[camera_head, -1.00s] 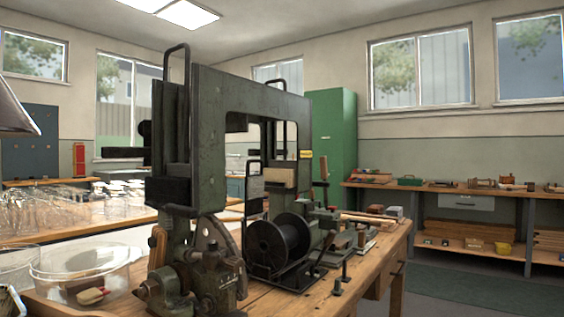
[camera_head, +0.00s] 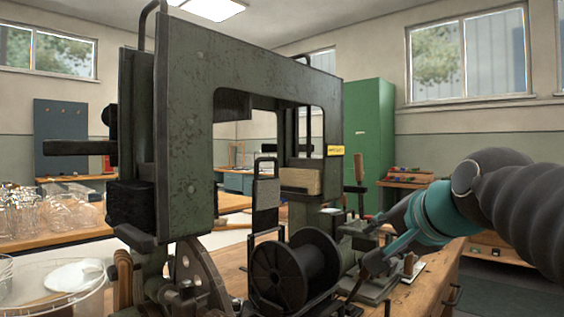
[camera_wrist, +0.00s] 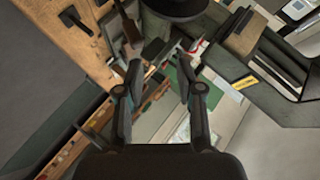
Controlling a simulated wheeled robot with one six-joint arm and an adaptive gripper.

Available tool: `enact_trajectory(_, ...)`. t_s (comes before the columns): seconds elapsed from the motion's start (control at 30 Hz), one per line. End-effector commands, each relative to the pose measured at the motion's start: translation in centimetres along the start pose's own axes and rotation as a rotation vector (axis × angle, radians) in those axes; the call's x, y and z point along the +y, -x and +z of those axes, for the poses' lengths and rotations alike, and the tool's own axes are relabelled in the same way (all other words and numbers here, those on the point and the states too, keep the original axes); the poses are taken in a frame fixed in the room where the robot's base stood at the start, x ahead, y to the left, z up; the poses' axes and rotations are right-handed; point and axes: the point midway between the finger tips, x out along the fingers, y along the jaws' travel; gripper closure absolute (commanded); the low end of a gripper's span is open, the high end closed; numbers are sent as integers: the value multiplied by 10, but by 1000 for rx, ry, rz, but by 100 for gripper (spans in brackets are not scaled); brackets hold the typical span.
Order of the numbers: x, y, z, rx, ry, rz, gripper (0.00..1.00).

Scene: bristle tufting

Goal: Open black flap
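A dark green machine with a tall window-shaped frame (camera_head: 185,150) stands on the wooden bench. A black block-like part (camera_head: 130,205) sits low on its left side. A small grey-black panel with a loop handle (camera_head: 265,195) stands upright in the frame's opening. I cannot tell for sure which part is the black flap. My gripper (camera_wrist: 160,68) is open and empty in the wrist view, with its two fingers apart. In the head view it reaches in from the right, near the black spool (camera_head: 295,272) and to the right of the machine's opening.
The wooden bench top (camera_head: 410,300) holds small tools to the right of the spool. A clear round tub (camera_head: 60,305) is at lower left. Glassware (camera_head: 65,212) stands on a bench behind. A green cabinet (camera_head: 370,140) is at the back.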

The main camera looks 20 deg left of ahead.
Motion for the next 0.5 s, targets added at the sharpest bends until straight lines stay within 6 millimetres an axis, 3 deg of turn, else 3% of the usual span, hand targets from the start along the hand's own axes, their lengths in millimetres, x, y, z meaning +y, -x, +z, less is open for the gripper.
enact_trajectory(0.03,-40,-9,1,-17,-53,-69,63)
enact_trajectory(0.1,-88,-15,2,-40,-137,-157,63)
enact_trajectory(0.2,-144,-19,8,-81,-241,-256,63)
enact_trajectory(0.33,-190,-19,15,-127,-334,-339,63)
enact_trajectory(0.5,-213,-20,20,-154,-384,-380,63)
